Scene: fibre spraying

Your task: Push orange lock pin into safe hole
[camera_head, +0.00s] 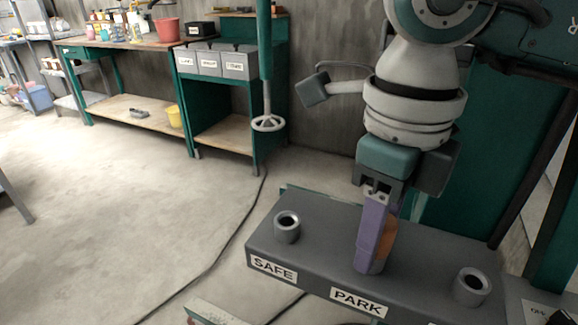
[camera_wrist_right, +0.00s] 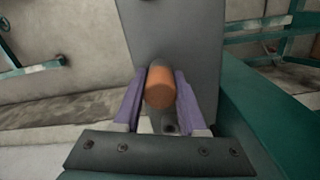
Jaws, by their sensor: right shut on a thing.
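The orange lock pin (camera_head: 389,239) is between the purple fingers of my right gripper (camera_head: 372,262), which points down over the grey block (camera_head: 325,235) behind the PARK label (camera_head: 358,302). The fingers hide most of the pin and the spot beneath it, so I cannot tell whether its lower end sits in a hole. The safe hole is a raised round collar (camera_head: 287,227) behind the SAFE label (camera_head: 273,269), left of the gripper, open and empty. In the wrist view the pin's rounded orange end (camera_wrist_right: 160,88) shows between both fingers (camera_wrist_right: 158,100). My left gripper is out of view.
A second empty collar (camera_head: 472,286) stands at the block's right end. A green post with a white handwheel (camera_head: 268,123) hangs behind the block. Workbenches with grey bins (camera_head: 238,66) line the wall. The floor to the left is mostly clear, with a dark cable.

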